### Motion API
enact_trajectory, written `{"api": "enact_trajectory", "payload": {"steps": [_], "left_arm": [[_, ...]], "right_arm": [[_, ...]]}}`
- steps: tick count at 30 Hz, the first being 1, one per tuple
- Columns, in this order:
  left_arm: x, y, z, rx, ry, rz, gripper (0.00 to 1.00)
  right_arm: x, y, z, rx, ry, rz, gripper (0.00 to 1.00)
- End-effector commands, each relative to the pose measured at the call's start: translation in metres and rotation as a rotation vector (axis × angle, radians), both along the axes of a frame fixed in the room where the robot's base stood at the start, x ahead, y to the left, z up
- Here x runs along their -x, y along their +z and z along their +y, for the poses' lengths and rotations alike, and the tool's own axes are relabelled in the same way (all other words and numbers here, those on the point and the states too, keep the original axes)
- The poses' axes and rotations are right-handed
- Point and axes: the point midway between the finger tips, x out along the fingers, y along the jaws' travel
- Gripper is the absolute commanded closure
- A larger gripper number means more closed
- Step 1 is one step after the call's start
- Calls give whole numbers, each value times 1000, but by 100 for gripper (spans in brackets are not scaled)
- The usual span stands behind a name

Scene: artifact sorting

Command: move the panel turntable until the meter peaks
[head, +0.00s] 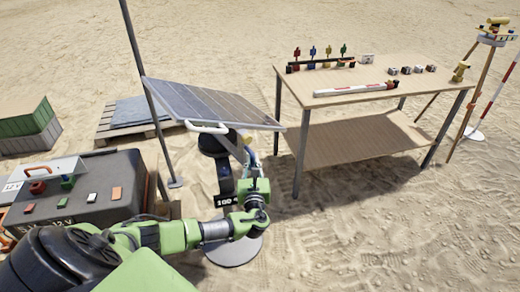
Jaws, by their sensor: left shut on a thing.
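The tilted solar panel (205,100) stands left of centre on a dark post with a round grey base (235,250). A white handle (205,127) runs along its near edge. My left gripper (232,143) is shut at the right end of this handle, just under the panel edge; its fingertips are partly hidden. The small black meter (227,201) on the post shows white digits that look like 100, partly beside my arm. My right gripper is out of view.
A black 12 V case (80,190) with coloured switches stands at left, near a pole (143,80). A wooden table (320,87) with small items stands at right, a tripod (480,85) beyond it. Open sand lies at lower right.

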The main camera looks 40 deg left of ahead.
Motion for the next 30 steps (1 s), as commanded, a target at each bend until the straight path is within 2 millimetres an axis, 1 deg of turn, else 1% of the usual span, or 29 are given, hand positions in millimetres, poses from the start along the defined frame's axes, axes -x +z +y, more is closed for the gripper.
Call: {"api": "enact_trajectory", "payload": {"steps": [1, 3, 11, 12, 13, 23, 26, 30], "left_arm": [[4, 1, 2, 1, -11, 3, 100], [6, 0, 2, 3, -21, 2, 100], [6, -1, 1, 3, -24, 0, 100], [6, -1, 1, 3, -24, 0, 88], [6, -1, 1, 3, -24, 0, 83], [6, 0, 0, 2, -24, -1, 83], [12, -1, -4, 2, -25, 1, 83], [31, -2, -18, 5, -26, 1, 83]], "right_arm": [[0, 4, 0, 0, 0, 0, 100], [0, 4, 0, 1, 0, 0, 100], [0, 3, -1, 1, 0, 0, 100], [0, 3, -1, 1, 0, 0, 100], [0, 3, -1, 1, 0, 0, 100], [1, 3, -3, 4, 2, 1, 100], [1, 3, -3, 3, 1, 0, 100], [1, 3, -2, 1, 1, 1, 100]]}}
